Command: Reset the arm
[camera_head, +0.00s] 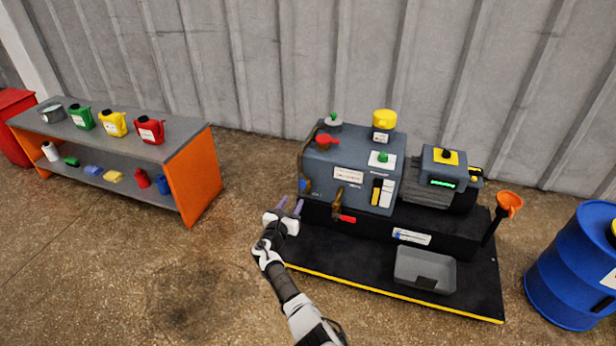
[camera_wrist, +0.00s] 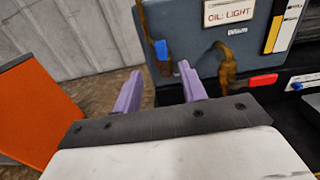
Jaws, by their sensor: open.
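My gripper (camera_head: 289,207) is at the end of my outstretched arm, in front of the left side of the grey vacuum pump (camera_head: 330,165). In the wrist view, its two purple fingers (camera_wrist: 160,90) stand apart with nothing between them. The fingers look apart from these parts, though the exact gap is hard to tell.
The pump sits on a black platform (camera_head: 470,290) with a yellow edge and a grey tray (camera_head: 425,270). An orange funnel (camera_head: 509,203) and blue drum (camera_head: 570,265) stand right. A shelf (camera_head: 188,133) with several containers stands left. Floor between is clear.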

